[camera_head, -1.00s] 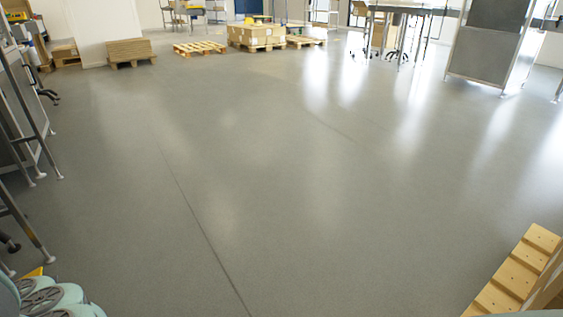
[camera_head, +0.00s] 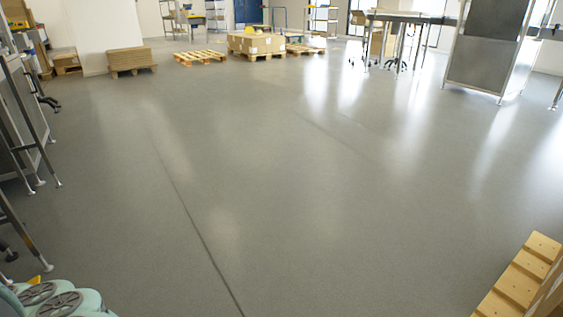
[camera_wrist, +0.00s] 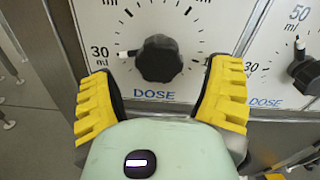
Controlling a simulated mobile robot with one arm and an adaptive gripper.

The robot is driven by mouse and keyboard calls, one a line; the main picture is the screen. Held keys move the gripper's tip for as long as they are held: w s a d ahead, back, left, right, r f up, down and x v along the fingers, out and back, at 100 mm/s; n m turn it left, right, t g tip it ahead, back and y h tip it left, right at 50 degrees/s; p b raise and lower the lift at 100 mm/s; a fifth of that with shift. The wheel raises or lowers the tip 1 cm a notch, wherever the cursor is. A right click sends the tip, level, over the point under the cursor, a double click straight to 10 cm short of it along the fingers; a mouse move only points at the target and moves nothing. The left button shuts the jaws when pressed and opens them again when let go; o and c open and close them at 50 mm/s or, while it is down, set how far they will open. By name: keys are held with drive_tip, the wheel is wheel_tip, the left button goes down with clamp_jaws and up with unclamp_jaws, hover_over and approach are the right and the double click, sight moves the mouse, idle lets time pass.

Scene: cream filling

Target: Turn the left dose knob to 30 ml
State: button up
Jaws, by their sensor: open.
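In the wrist view the left dose knob (camera_wrist: 158,58) is a black round knob on a white dial plate (camera_wrist: 219,38). Its white-tipped pointer (camera_wrist: 127,54) points left, at or very close to the mark beside the printed "30 ml" label (camera_wrist: 99,51). The word DOSE stands below the knob. My gripper (camera_wrist: 164,74) is open, with its yellow ribbed fingers to the left and right of the knob's lower side. Both fingers look clear of the knob, and nothing is between them. In the head view neither the knob nor the gripper shows.
A second dose knob (camera_wrist: 306,74) sits at the right edge of the wrist view, its pointer up towards "50 ml". In the head view the grey floor (camera_head: 280,190) is widely clear. A wooden pallet (camera_head: 518,285) stands at lower right, and steel frames (camera_head: 25,140) at left.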

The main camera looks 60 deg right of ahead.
drive_tip(key=v, duration=1)
idle(0.6)
